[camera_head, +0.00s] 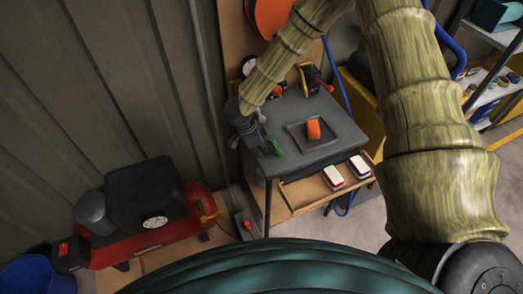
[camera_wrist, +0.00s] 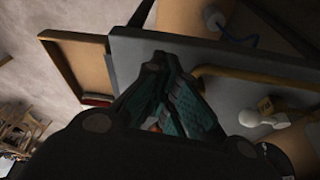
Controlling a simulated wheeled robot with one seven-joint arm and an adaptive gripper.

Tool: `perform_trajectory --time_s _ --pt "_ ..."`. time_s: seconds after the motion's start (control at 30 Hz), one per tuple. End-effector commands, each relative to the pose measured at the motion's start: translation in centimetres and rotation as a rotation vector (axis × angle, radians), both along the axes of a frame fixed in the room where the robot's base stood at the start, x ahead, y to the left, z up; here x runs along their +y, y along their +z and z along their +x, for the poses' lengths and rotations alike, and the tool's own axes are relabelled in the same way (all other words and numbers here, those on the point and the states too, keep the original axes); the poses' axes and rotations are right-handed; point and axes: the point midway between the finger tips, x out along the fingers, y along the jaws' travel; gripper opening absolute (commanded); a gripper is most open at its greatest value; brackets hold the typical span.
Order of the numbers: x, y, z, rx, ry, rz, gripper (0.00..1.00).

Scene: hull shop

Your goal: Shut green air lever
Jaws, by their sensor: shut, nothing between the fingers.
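The green lever (camera_head: 274,147) is small and sits at the left edge of the grey worktop in the head view. My gripper (camera_head: 260,142) is right beside it, pointing down and toward it; I cannot tell whether they touch. In the wrist view my gripper (camera_wrist: 162,75) shows its teal finger pads together, with nothing held. I cannot make out the green lever in the wrist view; the fingers and the dark gripper body cover much of that picture.
An orange piece lies in a tray (camera_head: 293,133) on the worktop (camera_head: 345,140). A red-handled valve (camera_head: 323,84) is behind. A red compressor (camera_head: 150,236) stands left. In the wrist view a pale fitting (camera_wrist: 265,115) lies beside a yellow pipe.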

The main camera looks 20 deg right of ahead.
Motion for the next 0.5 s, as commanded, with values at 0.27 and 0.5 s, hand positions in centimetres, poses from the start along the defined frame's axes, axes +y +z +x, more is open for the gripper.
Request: perform_trajectory --time_s 0.27,0.5 --pt "2.8 0.9 0.2 0.001 -0.007 0.001 0.00" --pt "3.4 3.1 0.4 -0.003 -0.011 0.002 0.00"
